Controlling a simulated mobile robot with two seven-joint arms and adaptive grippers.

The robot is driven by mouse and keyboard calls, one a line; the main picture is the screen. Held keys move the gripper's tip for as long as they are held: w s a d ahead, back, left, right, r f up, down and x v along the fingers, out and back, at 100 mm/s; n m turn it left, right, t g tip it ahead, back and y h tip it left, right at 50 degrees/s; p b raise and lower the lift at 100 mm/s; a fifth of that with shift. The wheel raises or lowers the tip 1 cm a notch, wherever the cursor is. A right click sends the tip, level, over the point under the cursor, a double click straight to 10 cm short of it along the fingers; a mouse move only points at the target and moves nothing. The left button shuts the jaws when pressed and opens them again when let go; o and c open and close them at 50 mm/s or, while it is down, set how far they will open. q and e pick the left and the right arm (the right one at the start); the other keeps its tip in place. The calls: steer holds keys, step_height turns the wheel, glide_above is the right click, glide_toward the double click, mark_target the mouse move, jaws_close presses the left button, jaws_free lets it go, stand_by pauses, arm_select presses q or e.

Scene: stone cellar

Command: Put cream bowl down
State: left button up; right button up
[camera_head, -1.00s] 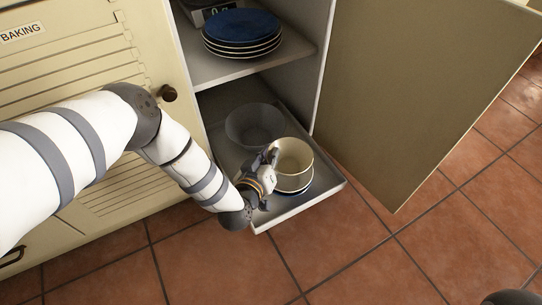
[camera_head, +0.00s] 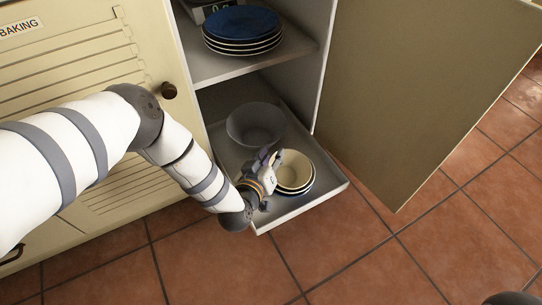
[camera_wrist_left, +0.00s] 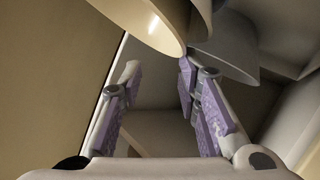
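The cream bowl (camera_head: 293,169) sits upright on a stack of dishes at the front of the pulled-out lower shelf (camera_head: 305,207). Light and dark rims of the stack show just beneath it. My left gripper (camera_head: 275,161) is at the bowl's left side in the head view. In the left wrist view its two purple-padded fingers (camera_wrist_left: 160,68) stand apart with an empty gap between them. The cream bowl (camera_wrist_left: 150,22) is beyond the fingertips there, close to the right one; whether they touch is unclear.
A grey bowl (camera_head: 256,125) stands behind the cream bowl on the same shelf. Dark blue plates (camera_head: 242,24) are stacked on the shelf above. The open cabinet door (camera_head: 410,90) stands to the right. Tiled floor lies in front.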

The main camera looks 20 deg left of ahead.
arm_select(q)
steer(key=r+p+v, duration=0.1)
steer(key=p+v, duration=0.4)
steer(key=v, duration=0.7)
arm_select(e)
steer(key=shift+t, duration=0.6)
steer(key=v, duration=0.4)
steer(key=shift+s+a+r, duration=0.1)
steer(key=shift+s+r, duration=0.1)
steer(key=shift+r, duration=0.3)
